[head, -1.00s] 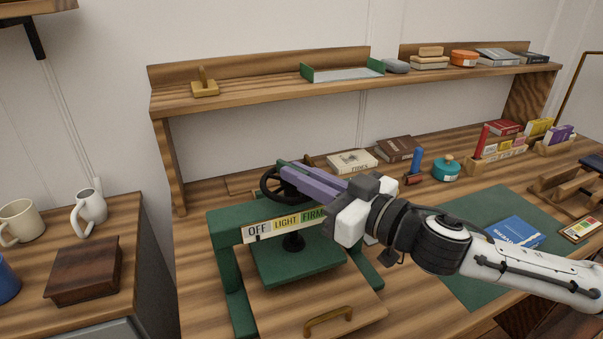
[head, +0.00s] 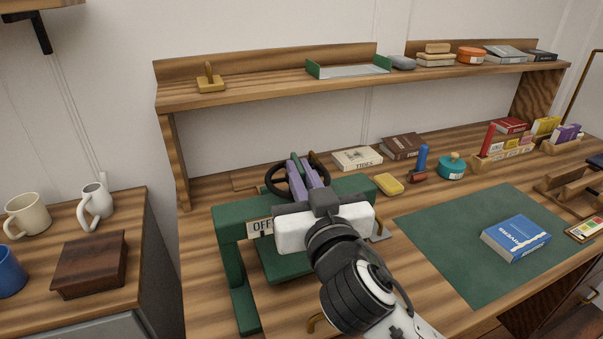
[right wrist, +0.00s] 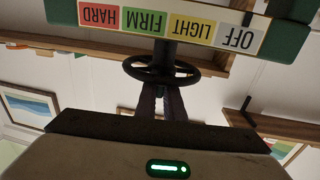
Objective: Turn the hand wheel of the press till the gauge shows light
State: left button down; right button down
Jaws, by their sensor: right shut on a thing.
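The green press (head: 229,235) stands on the bench, and its dark hand wheel (head: 268,184) is on top. My right gripper (head: 304,168) reaches over the press from the front and is shut on the wheel. In the right wrist view the wheel (right wrist: 140,72) shows with the fingers (right wrist: 165,95) at its rim. The gauge strip (right wrist: 170,25) appears upside down there, with OFF, LIGHT, FIRM and HARD. A small dark pointer (right wrist: 247,18) lies at OFF. In the head view my wrist hides most of the gauge. My left gripper is out of view.
A shelf (head: 240,92) runs behind the press. A yellow block (head: 389,184), a stamp and a teal pot (head: 452,169) stand to the right. A blue book (head: 515,238) lies on the green mat (head: 440,245). Mugs and a wooden box (head: 90,263) are on the left cabinet.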

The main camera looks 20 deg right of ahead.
dwell(0.4)
jog(key=c, duration=1.9)
grip_release()
jog(key=shift+o, duration=0.2)
